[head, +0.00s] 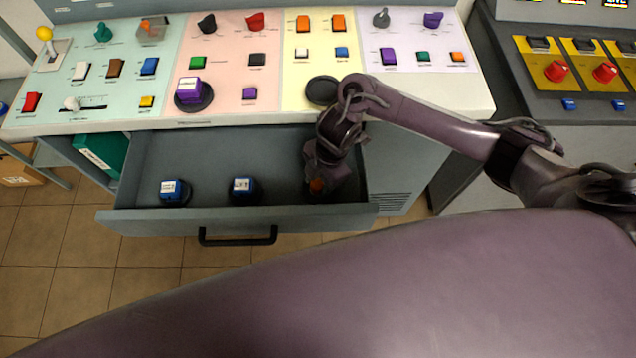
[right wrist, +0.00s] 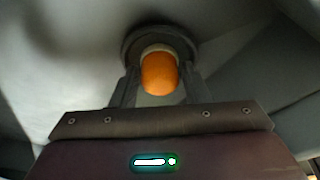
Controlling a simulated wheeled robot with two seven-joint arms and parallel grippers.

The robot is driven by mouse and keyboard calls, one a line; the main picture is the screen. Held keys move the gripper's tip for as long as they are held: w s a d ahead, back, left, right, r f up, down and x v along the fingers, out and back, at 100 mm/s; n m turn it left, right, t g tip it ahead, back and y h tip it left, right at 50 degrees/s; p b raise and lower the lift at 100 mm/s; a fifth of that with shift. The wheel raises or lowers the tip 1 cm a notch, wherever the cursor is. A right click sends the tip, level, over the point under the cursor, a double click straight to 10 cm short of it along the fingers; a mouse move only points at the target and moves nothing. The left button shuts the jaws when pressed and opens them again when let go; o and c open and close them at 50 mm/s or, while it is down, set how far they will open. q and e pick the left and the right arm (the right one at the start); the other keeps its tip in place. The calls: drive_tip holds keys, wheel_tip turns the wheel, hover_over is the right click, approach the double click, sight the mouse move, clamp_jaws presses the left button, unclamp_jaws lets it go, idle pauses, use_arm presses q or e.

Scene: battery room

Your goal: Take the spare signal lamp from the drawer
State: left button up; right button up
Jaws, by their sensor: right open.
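The drawer (head: 237,218) of the console is pulled open. An orange dome-shaped lamp (head: 317,186) on a dark round base is at its right end, mostly hidden by my right gripper (head: 316,180). In the right wrist view the orange lamp (right wrist: 159,74) sits between the two fingers of my right gripper (right wrist: 158,88), with a pale collar and dark round base behind it. The jaws are open around it, and I cannot tell whether either finger touches it. My left gripper is out of view.
Another console (head: 580,100) stands right.

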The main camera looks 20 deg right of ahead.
drive_tip(key=c, duration=0.6)
drive_tip(key=shift+c, duration=0.2)
